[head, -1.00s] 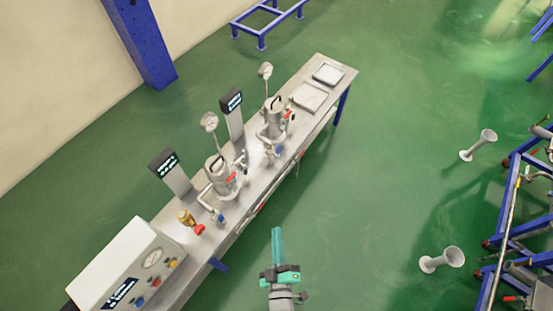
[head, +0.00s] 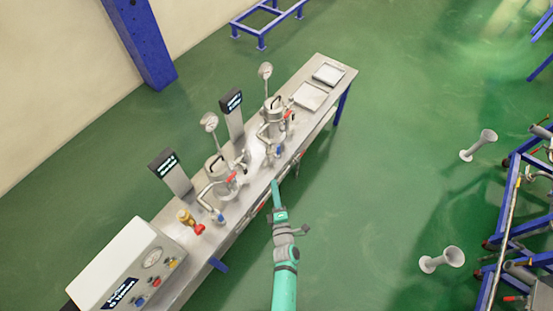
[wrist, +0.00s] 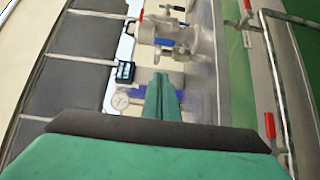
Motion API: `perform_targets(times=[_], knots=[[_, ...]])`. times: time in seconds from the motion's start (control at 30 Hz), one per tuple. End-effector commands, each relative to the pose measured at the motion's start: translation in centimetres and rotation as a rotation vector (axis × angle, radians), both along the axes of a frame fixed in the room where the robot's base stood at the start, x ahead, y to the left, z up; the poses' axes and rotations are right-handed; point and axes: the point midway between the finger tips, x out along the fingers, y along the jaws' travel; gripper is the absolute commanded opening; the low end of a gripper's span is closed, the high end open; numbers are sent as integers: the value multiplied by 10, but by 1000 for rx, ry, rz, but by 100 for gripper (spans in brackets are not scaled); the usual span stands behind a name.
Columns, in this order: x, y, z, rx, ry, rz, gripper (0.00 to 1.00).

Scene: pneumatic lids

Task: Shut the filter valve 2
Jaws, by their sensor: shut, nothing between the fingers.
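Two metal filter units stand on the long steel bench (head: 232,226), a nearer one (head: 217,172) and a farther one (head: 273,115). Each has a red-handled valve and a blue-handled valve. The nearer unit's red handle (head: 231,177) and blue handle (head: 220,217) face the bench front, as do the farther unit's red handle (head: 288,115) and blue handle (head: 278,151). I cannot read which is number 2. My gripper (head: 275,183) is shut and empty at the bench's front edge, between the units. In the wrist view its fingers (wrist: 161,85) point toward a blue handle (wrist: 165,42).
A control box (head: 128,265) and a yellow valve with a red knob (head: 190,222) are at the near end. Two display posts (head: 170,172) stand behind the units. A red lever (wrist: 270,125) shows along the bench front. Open green floor (head: 365,190) lies right.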

Motion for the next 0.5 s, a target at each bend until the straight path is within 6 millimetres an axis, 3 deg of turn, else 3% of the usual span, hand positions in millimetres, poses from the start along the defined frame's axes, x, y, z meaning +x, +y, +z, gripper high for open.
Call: perform_targets(times=[0.27, 0.5], knots=[[17, 3, 1, 1, -1, 0, 0], [59, 10, 1, 1, -3, 1, 0]])
